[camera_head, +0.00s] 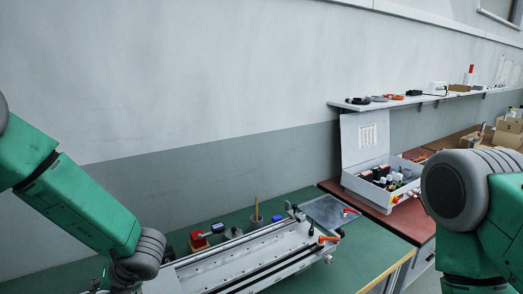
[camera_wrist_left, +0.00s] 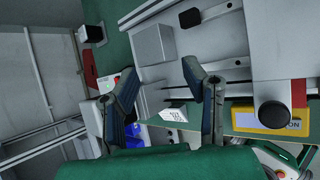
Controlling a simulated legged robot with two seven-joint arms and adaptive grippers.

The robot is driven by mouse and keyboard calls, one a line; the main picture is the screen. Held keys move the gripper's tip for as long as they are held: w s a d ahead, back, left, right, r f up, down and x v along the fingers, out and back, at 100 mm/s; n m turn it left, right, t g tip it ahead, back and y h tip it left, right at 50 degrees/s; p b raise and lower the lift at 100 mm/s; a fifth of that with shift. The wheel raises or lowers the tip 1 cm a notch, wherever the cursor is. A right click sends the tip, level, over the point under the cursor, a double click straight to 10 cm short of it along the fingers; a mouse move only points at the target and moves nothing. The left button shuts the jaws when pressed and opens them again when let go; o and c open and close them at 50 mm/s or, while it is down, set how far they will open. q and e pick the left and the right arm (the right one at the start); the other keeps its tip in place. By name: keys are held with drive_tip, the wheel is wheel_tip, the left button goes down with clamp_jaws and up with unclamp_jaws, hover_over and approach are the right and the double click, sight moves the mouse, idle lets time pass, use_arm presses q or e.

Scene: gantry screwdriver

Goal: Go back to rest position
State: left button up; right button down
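My left arm comes in from the left in the head view, with its wrist low over the near side of the green bench (camera_head: 350,255). In the left wrist view my left gripper (camera_wrist_left: 162,75) has its two dark fingers spread apart. I see nothing clamped between them. A white tag with print (camera_wrist_left: 174,114) shows beyond the gap. The long metal gantry rig (camera_head: 255,258) lies on the bench, to the right of my left wrist. My right arm shows at the right edge of the head view, but its gripper is out of frame.
An orange-handled clamp (camera_head: 328,239) is at the rig's far end. A wall shelf (camera_head: 420,99) runs above.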

use_arm(q)
drive_tip(key=s+f+m, duration=0.1)
drive_tip(key=f+m, duration=0.1)
drive_tip(key=m, duration=0.1)
drive_tip(key=s+f+m+t, duration=0.1)
drive_tip(key=f+m, duration=0.1)
drive_tip(key=m, duration=0.2)
drive_tip(key=s+f+m+t, duration=0.1)
drive_tip(key=s+f+m, duration=0.1)
drive_tip(key=f+m, duration=0.1)
drive_tip(key=shift+m+h, duration=0.4)
drive_tip(key=shift+m, duration=0.3)
drive_tip(key=s+d+f+m+g+h, duration=0.1)
drive_tip(key=s+d+f+m+h, duration=0.15)
drive_tip(key=s+m, duration=0.65)
drive_tip(key=s+d+f+m+g+h, duration=0.1)
drive_tip(key=s+f+m+g+h, duration=0.15)
drive_tip(key=s+m, duration=0.75)
drive_tip(key=s+d+f+m+g+h, duration=0.15)
drive_tip(key=s+f+m, duration=0.25)
drive_tip(key=s+m, duration=0.5)
wheel_tip(320, 180, down, 11)
drive_tip(key=w+d+m+t+b, duration=0.1)
drive_tip(key=w+d+b, duration=0.1)
drive_tip(key=b, duration=0.9)
drive_tip(key=shift+m+h+b, duration=0.3)
drive_tip(key=shift+h+b, duration=0.05)
drive_tip(key=shift+b, duration=0.05)
drive_tip(key=shift+w, duration=0.1)
drive_tip(key=shift+w, duration=0.1)
